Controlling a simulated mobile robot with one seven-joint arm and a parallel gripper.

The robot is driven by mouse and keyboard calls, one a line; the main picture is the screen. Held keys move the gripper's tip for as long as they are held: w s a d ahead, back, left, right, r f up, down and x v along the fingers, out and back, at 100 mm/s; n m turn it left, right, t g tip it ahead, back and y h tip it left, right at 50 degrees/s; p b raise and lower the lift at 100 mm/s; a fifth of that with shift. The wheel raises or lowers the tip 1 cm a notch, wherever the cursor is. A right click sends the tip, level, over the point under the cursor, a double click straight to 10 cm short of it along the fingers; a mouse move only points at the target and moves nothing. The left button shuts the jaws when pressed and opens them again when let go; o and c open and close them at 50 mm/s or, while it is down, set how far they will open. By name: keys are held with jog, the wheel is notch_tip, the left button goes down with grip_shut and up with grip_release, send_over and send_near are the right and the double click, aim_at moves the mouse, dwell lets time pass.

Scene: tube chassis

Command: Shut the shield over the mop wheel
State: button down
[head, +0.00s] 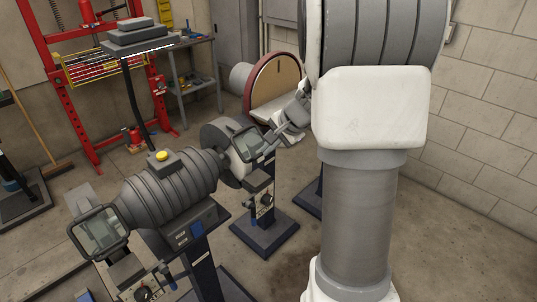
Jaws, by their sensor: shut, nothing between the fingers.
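A grey bench grinder (168,192) stands on a pedestal at lower left. It has a framed clear shield at each end. The far shield (248,143) is tilted, beside a round grey wheel or guard (222,138) at the motor's far end. The near shield (100,232) is at the left end. I cannot tell for sure which end carries the mop wheel; the wheel faces are largely hidden. My gripper (275,134) is shut and empty, close to the right edge of the far shield. Whether it touches the shield is unclear.
A disc sander (274,85) with a red-brown rim stands behind my gripper. A red press frame (75,75) and a grey bench (187,70) are at the back left. My white and grey arm fills the middle right. Bare floor (440,250) lies to the right.

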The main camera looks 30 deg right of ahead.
jog(key=f+b, duration=0.1)
jog(key=b, duration=0.2)
jog(key=f+t+b, duration=0.1)
jog(key=b, duration=0.3)
jog(key=f+t+y+b, duration=0.1)
jog(key=b, duration=0.3)
jog(key=shift+w+a+f, duration=0.1)
jog(key=shift+w+a, duration=0.05)
jog(key=shift+w, duration=0.15)
